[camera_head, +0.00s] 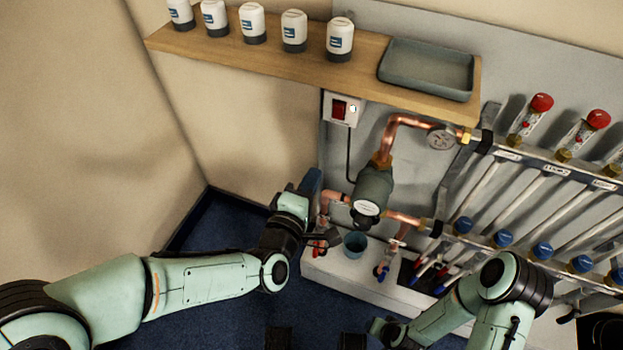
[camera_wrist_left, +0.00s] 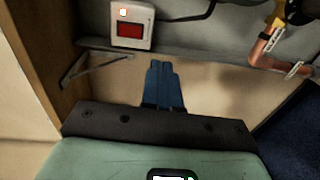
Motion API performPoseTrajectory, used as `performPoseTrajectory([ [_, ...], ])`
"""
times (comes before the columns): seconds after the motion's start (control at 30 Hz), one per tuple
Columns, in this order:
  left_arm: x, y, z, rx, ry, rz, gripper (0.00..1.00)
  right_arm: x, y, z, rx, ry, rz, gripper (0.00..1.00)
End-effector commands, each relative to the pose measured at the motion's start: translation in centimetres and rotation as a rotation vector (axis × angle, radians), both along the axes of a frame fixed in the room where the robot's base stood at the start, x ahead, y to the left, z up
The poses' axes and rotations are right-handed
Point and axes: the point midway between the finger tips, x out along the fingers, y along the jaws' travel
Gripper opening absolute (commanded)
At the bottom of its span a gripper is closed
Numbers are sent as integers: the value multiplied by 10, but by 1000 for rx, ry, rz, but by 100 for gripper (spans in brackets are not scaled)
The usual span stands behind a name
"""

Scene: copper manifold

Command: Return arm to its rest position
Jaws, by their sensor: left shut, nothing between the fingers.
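My left arm (camera_head: 195,283) reaches in from the left in the head view. Its gripper (camera_head: 312,182) points up and away, in front of the beige wall just left of the copper pipework. In the left wrist view the two blue fingers (camera_wrist_left: 162,85) lie together, shut and empty. They appear clear of the wall and of the red-switch box (camera_wrist_left: 131,25). My right arm (camera_head: 490,290) is folded at the lower right of the head view.
A wooden shelf (camera_head: 250,60) with several white jars and a grey tray (camera_head: 427,68) runs above. A pump (camera_head: 373,190) on copper pipes stands right of my left gripper. Open floor (camera_head: 215,228) lies to the left.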

Motion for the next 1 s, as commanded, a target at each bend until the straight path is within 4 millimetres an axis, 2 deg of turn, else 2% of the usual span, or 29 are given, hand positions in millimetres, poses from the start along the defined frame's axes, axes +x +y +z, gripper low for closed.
performPoseTrajectory([
  [0.47, 0, 0, -1, 2, 2, 0, 0, 0, 0, 0, 0, 0, 0, 43],
  [0.57, 3, 4, -15, 36, 24, 2, 0, 0, 0, 0, 0, 0, 0, 43],
  [0.67, 7, 15, -57, 136, 90, 2, 0, 0, 0, 0, 0, 0, 0, 43],
  [0.77, 5, 35, -123, 291, 196, -15, 0, 0, 0, 0, 0, 0, 0, 43],
  [0.8, 2, 44, -153, 359, 244, -30, 0, 0, 0, 0, 0, 0, 0, 43],
  [0.87, -8, 60, -196, 456, 320, -60, 0, 0, 0, 0, 0, 0, 0, 43],
  [0.9, -16, 70, -224, 517, 371, -85, 0, 0, 0, 0, 0, 0, 0, 43],
  [1.0, -46, 95, -292, 654, 496, -168, 0, 0, 0, 0, 0, 0, 0, 43],
])
